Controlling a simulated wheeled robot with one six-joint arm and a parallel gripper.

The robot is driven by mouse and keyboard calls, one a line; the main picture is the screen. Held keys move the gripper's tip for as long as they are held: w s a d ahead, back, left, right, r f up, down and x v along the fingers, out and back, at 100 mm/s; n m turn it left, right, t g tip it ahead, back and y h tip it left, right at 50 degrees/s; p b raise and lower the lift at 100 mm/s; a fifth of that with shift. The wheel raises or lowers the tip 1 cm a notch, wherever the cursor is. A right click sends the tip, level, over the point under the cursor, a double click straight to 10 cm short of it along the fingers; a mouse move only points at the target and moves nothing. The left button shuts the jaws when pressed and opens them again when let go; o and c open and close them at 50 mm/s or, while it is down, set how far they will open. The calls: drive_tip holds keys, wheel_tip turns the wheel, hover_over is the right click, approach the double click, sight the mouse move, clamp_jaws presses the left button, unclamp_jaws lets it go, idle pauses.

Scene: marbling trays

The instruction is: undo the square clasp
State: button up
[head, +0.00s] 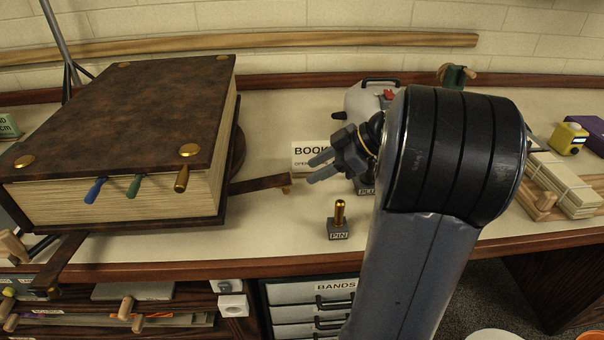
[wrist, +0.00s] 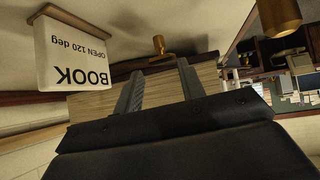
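A large closed brown book (head: 130,110) lies on the bench at the left. A dark strap (head: 260,184) sticks out from its right side, with a small brass knob (head: 286,189) under its end. The knob also shows in the wrist view (wrist: 159,46). Another dark strap (head: 62,262) hangs at the book's front left. I cannot tell which part is the square clasp. My gripper (head: 311,168) is open and empty, just right of and above the strap's end. In the wrist view its two fingers (wrist: 158,88) stand apart, with page edges visible between them.
A BOOK sign (head: 312,157) stands behind the gripper; it looks upside down in the wrist view (wrist: 70,57). A brass peg (head: 339,212) stands on a small labelled block in front. Blue, green and brass tabs (head: 134,186) stick out of the book's front.

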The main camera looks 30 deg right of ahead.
drive_tip(key=v, duration=0.4)
drive_tip(key=b+x, duration=0.1)
drive_tip(key=x, duration=0.9)
drive_tip(key=shift+a+f, duration=0.25)
drive_tip(key=shift+f, duration=0.05)
drive_tip(key=shift+w+a+r, duration=0.1)
drive_tip(key=shift+w+a, duration=0.05)
drive_tip(key=shift+w, duration=0.1)
drive_tip(key=shift+s, duration=0.1)
